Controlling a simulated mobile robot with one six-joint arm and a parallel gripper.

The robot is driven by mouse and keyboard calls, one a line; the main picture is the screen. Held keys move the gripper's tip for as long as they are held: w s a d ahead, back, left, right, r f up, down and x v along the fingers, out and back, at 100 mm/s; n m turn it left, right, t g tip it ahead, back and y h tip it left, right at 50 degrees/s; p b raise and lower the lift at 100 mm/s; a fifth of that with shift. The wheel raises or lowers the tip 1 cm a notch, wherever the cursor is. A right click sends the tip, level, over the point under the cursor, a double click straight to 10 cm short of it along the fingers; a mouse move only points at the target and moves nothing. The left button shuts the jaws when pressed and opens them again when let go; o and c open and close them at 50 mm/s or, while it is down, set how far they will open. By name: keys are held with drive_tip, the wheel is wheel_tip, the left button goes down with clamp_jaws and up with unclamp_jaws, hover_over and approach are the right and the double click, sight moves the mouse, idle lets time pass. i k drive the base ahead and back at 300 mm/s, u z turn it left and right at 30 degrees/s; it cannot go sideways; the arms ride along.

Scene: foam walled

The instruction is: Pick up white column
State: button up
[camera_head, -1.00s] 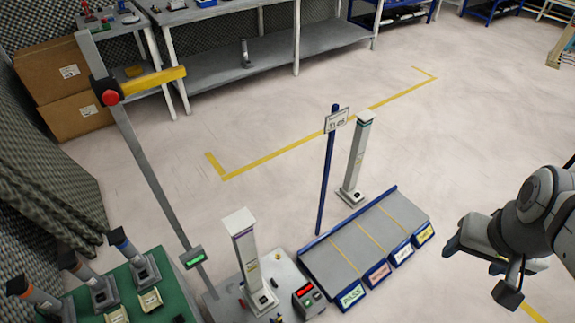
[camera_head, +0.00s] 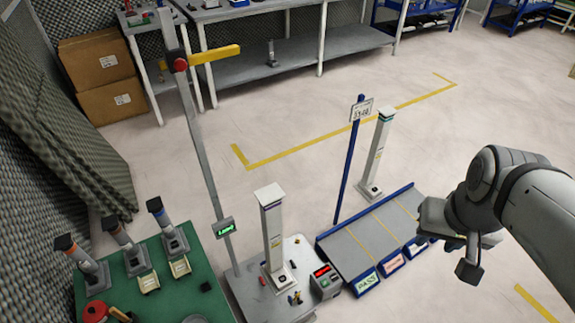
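A white column (camera_head: 272,235) with a white cap stands upright on a grey test plate at the lower middle. A second white column (camera_head: 376,152), with a teal band near its top, stands upright behind the sorting rack. My gripper (camera_head: 447,240) hangs at the right, over the right end of the rack in the picture and apart from both columns. No column shows in it. Its fingers are too small and too turned away to tell whether they are open.
The grey rack (camera_head: 350,255) has yellow dividers and labelled fronts; my gripper covers its right end. A blue sign post (camera_head: 347,175) and a grey post (camera_head: 204,160) with a yellow arm rise nearby. Several dark-topped columns stand on a green table (camera_head: 170,300) at lower left.

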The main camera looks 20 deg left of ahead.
sight(279, 278)
drive_tip(key=u, duration=2.65)
drive_tip(key=k, duration=0.85)
drive_tip(key=z, duration=1.1)
drive_tip(key=i, duration=0.95)
drive_tip(key=u, duration=0.05)
